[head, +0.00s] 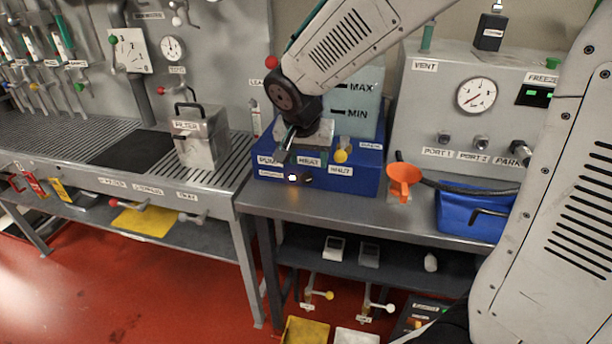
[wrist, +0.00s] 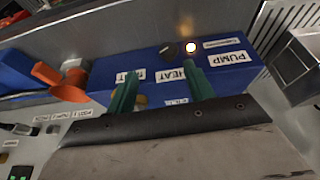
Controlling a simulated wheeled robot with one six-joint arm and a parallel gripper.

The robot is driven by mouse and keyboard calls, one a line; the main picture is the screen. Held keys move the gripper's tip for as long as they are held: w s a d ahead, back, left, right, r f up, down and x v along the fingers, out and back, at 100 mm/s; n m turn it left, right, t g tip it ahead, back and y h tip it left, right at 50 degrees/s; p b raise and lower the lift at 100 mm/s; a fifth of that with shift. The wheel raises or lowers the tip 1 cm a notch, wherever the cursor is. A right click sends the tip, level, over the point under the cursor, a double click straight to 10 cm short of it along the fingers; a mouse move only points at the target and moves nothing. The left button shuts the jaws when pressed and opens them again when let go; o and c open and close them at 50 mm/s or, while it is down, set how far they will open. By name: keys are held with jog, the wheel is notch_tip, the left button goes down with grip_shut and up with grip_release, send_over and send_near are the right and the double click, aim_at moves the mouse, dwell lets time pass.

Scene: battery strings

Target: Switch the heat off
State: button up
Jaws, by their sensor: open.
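The blue unit (head: 368,180) stands on the bench, with labels along its front. The HEAT label (wrist: 190,72) shows in the wrist view, partly behind one green finger. The PUMP label (wrist: 228,58) is beside it. A lit white lamp (wrist: 190,48) and a dark round knob (wrist: 168,50) sit near these labels; the lamp also shows in the head view (head: 292,177). My gripper (wrist: 160,90) is open, its two green fingers apart over the unit's front. No held thing shows between them. The heat switch itself cannot be made out; my gripper hides part of the panel.
A yellow knob (head: 341,156) is on the unit's right. An orange funnel (head: 404,175) and a blue bin (head: 462,214) stand to the right. A grey FILTER canister (head: 201,140) stands left. A translucent MAX/MIN tank (head: 357,103) rises behind.

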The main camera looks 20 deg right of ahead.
aim_at(306, 177)
jog(key=x, duration=0.6)
jog(key=w+a+x, duration=0.1)
jog(key=x, duration=0.2)
jog(key=c, duration=0.9)
